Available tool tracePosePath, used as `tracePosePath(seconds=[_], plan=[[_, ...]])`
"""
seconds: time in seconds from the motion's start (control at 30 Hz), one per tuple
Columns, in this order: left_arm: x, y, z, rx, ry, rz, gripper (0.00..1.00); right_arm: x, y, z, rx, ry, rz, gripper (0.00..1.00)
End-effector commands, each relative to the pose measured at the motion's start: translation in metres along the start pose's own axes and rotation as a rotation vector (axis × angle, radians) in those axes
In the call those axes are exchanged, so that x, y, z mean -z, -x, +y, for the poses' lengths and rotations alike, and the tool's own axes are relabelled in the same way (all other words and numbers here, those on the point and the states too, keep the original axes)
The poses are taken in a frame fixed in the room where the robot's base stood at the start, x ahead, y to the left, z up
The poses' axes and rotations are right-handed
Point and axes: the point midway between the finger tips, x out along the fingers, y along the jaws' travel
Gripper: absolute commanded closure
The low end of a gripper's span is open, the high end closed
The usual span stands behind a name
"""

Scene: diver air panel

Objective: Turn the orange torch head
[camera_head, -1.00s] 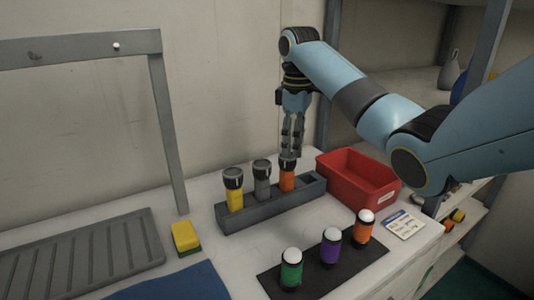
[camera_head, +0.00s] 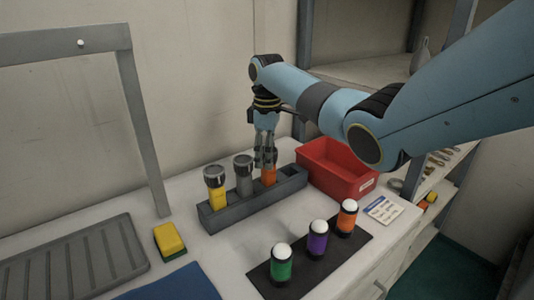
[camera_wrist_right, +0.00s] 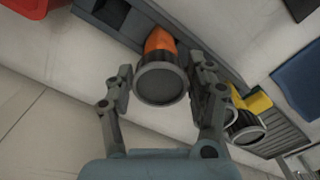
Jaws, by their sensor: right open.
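The orange torch (camera_head: 268,176) stands upright in the dark grey rack (camera_head: 232,212), with its head hidden behind my fingers in the head view. In the right wrist view its dark round head (camera_wrist_right: 161,83) faces the camera, with the orange body (camera_wrist_right: 160,41) behind it. My right gripper (camera_head: 265,160) points down over this torch. In the right wrist view its open fingers (camera_wrist_right: 165,88) stand on either side of the head, with a visible gap at each side. My left gripper is not in view.
A grey torch (camera_head: 244,178) and a yellow torch (camera_head: 216,190) stand in the same rack, left of the orange one. A red bin (camera_head: 338,170) is right behind it. Green (camera_head: 281,266), purple (camera_head: 317,240) and orange (camera_head: 347,217) cylinders stand on a dark mat in front.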

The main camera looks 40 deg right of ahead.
Motion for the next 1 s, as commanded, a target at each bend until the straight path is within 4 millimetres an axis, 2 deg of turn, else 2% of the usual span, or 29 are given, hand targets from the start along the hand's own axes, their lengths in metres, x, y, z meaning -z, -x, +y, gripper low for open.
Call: tracePosePath(seconds=[0.23,0.5,0.57,0.77,1.0], plan=[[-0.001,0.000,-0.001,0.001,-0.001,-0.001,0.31,0.000,-0.001,0.000,0.000,0.001,0.001,0.46],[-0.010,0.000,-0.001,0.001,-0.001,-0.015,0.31,0.000,-0.001,0.000,0.000,0.001,0.001,0.81],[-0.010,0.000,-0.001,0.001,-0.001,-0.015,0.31,0.000,-0.001,0.000,0.000,0.001,0.001,0.87],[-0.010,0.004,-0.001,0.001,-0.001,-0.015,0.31,0.000,0.001,0.000,0.000,-0.016,0.001,0.87],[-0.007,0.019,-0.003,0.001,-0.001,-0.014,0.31,0.001,0.003,0.000,0.001,-0.122,0.001,0.87]])
